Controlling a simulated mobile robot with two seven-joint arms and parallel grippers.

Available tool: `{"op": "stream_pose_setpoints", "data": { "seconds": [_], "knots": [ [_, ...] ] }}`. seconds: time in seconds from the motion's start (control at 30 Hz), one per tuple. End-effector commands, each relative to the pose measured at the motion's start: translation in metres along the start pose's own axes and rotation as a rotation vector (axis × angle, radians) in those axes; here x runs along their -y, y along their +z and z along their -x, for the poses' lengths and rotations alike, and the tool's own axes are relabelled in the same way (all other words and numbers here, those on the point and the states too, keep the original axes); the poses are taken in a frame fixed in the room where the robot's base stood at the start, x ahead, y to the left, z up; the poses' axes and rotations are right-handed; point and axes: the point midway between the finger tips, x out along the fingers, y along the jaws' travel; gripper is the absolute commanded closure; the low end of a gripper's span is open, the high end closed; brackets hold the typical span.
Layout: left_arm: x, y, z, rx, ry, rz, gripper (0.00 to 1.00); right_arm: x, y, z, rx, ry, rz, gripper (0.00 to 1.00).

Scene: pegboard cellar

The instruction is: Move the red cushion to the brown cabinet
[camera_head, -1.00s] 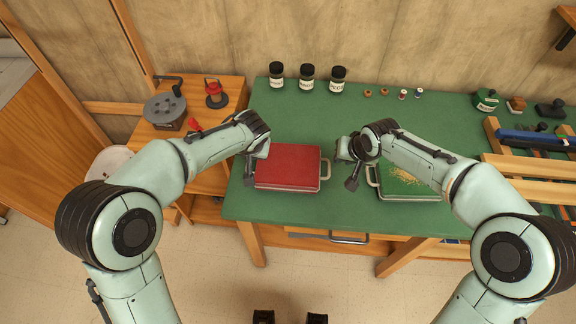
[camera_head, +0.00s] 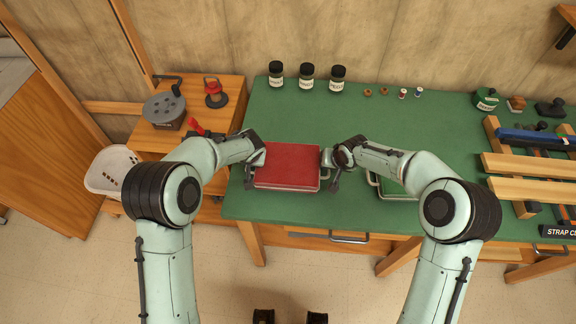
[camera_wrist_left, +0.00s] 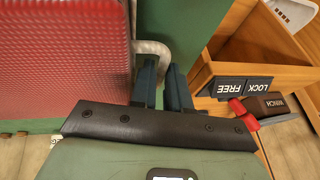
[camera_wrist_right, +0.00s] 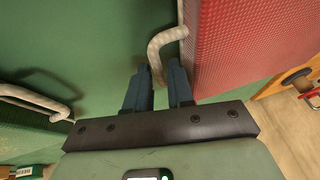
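The red cushion (camera_head: 288,166) lies flat on the green-topped table (camera_head: 290,124), in a pale frame with a looped handle at each side. My left gripper (camera_wrist_left: 162,78) is at the cushion's left handle (camera_wrist_left: 150,47), with its two fingers close on either side of it. My right gripper (camera_wrist_right: 159,80) is likewise at the right handle (camera_wrist_right: 166,40), its fingers closed around the loop. The contact between fingers and handles is partly hidden. A brown wooden cabinet (camera_head: 222,104) stands left of the table. Another brown wooden unit (camera_head: 45,150) is at the far left.
A burner-like grey device (camera_head: 164,107) and a red lantern-like item (camera_head: 216,93) stand on the near cabinet. A green tray (camera_head: 395,193) lies right of the cushion, partly behind my right arm. Jars (camera_head: 307,77) line the back. A white basket (camera_head: 110,172) sits left.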

Motion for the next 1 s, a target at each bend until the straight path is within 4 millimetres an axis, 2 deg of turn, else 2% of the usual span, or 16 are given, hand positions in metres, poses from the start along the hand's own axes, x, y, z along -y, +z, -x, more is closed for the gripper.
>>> {"op": "stream_pose_setpoints", "data": {
  "seconds": [0.2, 0.27, 0.3, 0.73, 0.87, 1.0],
  "knots": [
    [0.0, 0.0, 0.0, 0.0, 0.0, 0.0, 0.84, 0.0, 0.0, 0.0, 0.0, 0.0, 0.0, 0.78],
    [0.0, 0.0, 0.0, 0.0, 0.0, 0.0, 1.0, 0.0, 0.0, 0.0, 0.0, 0.0, 0.0, 0.97],
    [0.0, 0.0, 0.0, 0.0, 0.0, 0.0, 1.0, 0.0, 0.0, 0.0, 0.0, 0.0, 0.0, 1.0],
    [0.001, -0.004, 0.004, -0.003, 0.0, 0.001, 1.0, 0.001, -0.004, 0.004, -0.003, 0.0, -0.001, 1.0],
    [0.004, -0.014, 0.015, -0.011, -0.001, 0.003, 1.0, 0.004, -0.014, 0.015, -0.011, -0.001, 0.0, 1.0],
    [0.009, -0.033, 0.033, -0.027, -0.003, 0.006, 1.0, 0.009, -0.033, 0.033, -0.027, -0.002, 0.003, 1.0]
  ]
}}
